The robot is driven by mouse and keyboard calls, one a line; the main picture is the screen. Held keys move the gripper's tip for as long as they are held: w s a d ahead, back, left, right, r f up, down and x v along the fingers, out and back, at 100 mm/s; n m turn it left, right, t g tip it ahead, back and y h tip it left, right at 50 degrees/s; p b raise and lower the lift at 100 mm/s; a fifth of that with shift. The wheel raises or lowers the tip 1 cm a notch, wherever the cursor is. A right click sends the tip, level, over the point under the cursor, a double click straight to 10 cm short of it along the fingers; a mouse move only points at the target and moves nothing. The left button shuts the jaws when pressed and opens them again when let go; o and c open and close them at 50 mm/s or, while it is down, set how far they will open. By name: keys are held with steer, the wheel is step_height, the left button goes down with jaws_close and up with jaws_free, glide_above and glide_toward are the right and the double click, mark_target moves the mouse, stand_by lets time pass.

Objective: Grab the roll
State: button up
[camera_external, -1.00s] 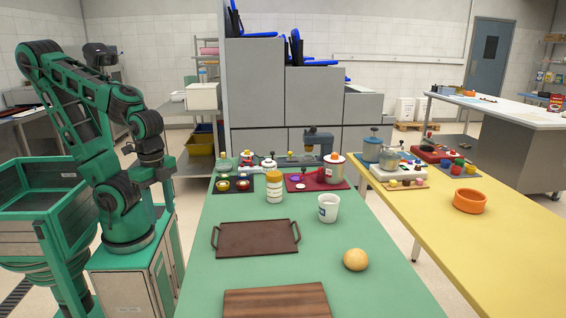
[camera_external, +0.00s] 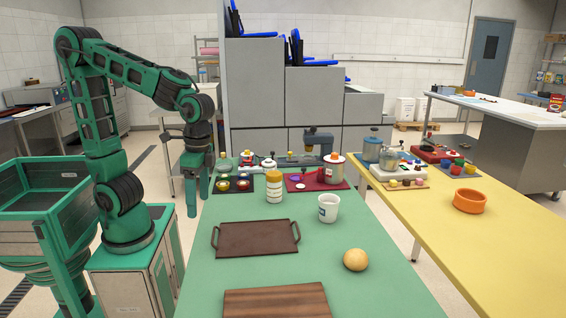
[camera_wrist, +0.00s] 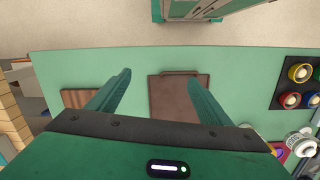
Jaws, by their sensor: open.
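The roll (camera_external: 356,260) is a round, pale golden bun. It sits alone on the green table (camera_external: 300,290), near its right edge in the external view. I do not see it in the wrist view. My gripper (camera_external: 199,205) points down at the table's left edge, far to the left of the roll. In the wrist view, my gripper (camera_wrist: 158,75) has its two green fingers spread apart, with nothing between them.
A brown tray (camera_external: 256,238) lies left of the roll, with a wooden board (camera_external: 276,301) in front. Several gadgets crowd the table's back. Table surface around the roll is clear.

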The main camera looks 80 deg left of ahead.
steer(key=w+f+n+y, duration=0.35)
steer(key=w+n, duration=0.35)
steer(key=w, duration=1.4)
steer(key=n+t+y, duration=0.2)
steer(key=n+y, duration=0.4)
steer(key=n, duration=0.1)
glide_above(356, 263)
steer(key=s+a, duration=0.4)
step_height(356, 263, down, 5)
steer(key=d+t, duration=0.1)
steer(key=d, duration=0.3)
steer(key=d+f+n+t+y, duration=0.1)
steer(key=d, duration=0.2)
steer(key=w+d+f+t+y, duration=0.1)
steer(key=d, duration=0.3)
steer(key=shift+w+d+f+t, duration=0.1)
steer(key=shift+d+f+t, duration=0.05)
steer(key=shift+d+t, duration=0.25)
steer(key=shift+x, duration=5.4)
steer(key=shift+c, duration=0.3)
steer(key=c, duration=1)
